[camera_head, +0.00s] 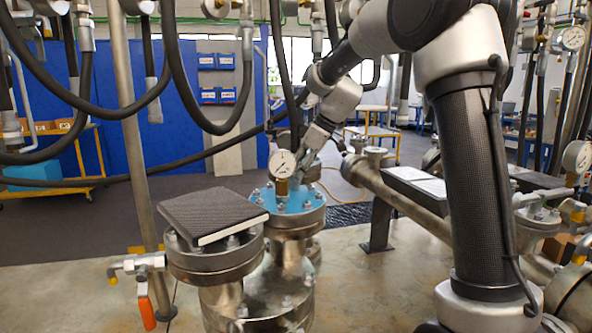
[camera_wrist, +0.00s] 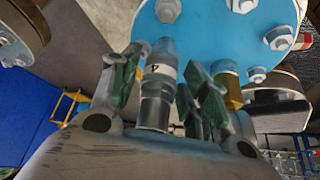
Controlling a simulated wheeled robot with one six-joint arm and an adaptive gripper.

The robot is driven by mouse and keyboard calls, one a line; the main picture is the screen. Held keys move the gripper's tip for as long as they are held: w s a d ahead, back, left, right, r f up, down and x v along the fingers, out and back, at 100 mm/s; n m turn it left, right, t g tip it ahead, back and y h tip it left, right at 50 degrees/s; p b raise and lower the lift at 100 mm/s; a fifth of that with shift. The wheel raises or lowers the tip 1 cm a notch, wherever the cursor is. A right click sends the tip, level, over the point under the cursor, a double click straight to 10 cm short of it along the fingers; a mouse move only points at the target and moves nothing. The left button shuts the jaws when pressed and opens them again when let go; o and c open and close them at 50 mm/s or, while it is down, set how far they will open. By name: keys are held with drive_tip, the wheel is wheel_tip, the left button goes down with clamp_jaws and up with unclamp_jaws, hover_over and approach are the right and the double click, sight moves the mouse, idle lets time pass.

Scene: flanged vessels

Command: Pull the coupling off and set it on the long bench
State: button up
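The coupling (camera_wrist: 157,90) is a grey metal cylinder with a white numbered band. In the head view my gripper (camera_head: 307,168) reaches down at the back of the blue flange top (camera_head: 297,203), behind the dial gauge (camera_head: 282,163); the coupling is not clear there. I cannot tell which surface is the long bench.
A dark, book-like slab (camera_head: 212,213) lies on the nearer flanged vessel at left. A valve with an orange handle (camera_head: 146,312) is beside it. Black hoses (camera_head: 80,105) hang at left. A horizontal pipe (camera_head: 405,205) runs at right. A yellow-framed table (camera_head: 372,131) stands at the back.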

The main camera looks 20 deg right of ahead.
clamp_jaws()
drive_tip(key=shift+r, duration=0.1)
drive_tip(key=shift+r, duration=0.1)
drive_tip(key=shift+r, duration=2.45)
